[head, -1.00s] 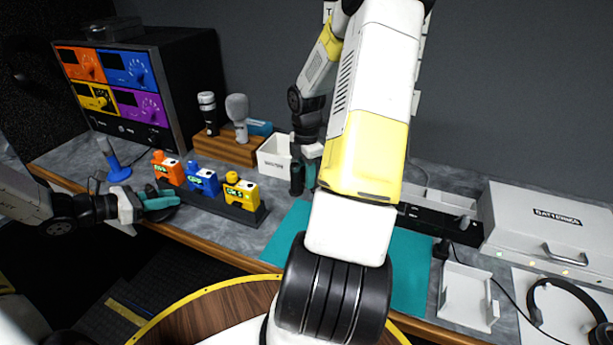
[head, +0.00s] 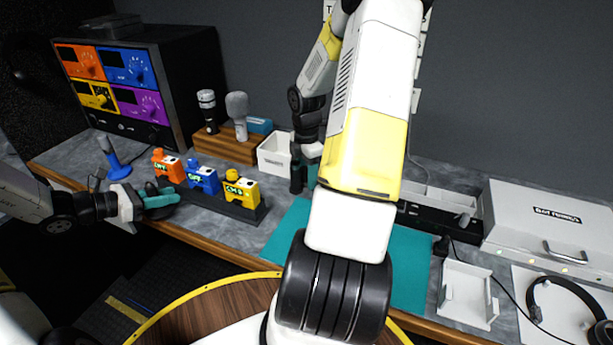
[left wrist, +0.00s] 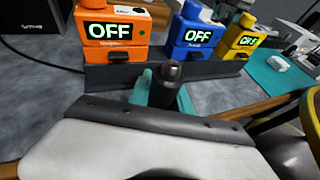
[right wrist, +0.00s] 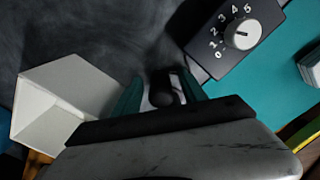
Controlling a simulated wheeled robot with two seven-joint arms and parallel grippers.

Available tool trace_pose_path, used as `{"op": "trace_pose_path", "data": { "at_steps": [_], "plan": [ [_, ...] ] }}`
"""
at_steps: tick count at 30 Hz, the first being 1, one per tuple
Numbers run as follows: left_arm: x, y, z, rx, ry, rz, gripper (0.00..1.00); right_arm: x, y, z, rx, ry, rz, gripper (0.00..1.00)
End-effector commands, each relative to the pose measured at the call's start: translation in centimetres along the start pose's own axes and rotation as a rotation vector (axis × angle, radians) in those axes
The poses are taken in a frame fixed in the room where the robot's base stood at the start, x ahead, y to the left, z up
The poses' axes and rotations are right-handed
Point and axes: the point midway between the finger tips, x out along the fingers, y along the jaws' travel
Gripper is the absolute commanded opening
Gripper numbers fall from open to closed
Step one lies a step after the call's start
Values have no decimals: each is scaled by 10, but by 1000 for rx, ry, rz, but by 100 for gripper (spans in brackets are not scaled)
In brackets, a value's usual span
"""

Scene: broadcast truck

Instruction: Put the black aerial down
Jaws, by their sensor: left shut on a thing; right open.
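My left gripper (head: 158,198) is at the bench's front edge, in front of the row of coloured packs. Its teal fingers are shut on a dark upright piece with a grey tip, which I take as the black aerial (left wrist: 172,82). Only its upper part shows in the left wrist view; its lower end is hidden. In the right wrist view my right gripper (right wrist: 160,92) is open, with a small round black thing (right wrist: 163,88) between its teal fingers; I cannot tell whether they touch it. In the head view my right arm hides part of that area.
An orange pack (head: 167,166), blue pack (head: 203,179) and yellow pack (head: 242,190) stand in a black rack (head: 235,210). A blue-based stand (head: 117,170) is left of them. A white bin (right wrist: 60,105) and a black dial box (right wrist: 236,36) flank my right gripper. The teal mat (head: 412,268) looks mostly clear.

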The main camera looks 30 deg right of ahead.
Motion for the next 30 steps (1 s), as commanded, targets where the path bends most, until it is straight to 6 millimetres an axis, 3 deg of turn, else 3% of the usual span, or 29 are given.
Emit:
{"op": "trace_pose_path", "data": {
  "at_steps": [5,16,25,30],
  "plan": [
    [0,0,1,1,-1,0,0,-24,1,1,2,-4,5,50],
    [0,0,1,1,-1,0,0,-102,1,0,1,-2,5,50],
    [0,0,1,1,-1,0,0,-129,0,-2,11,-4,5,50],
    [0,0,1,1,-1,0,0,-149,-6,-21,100,-24,32,50]
  ]
}}
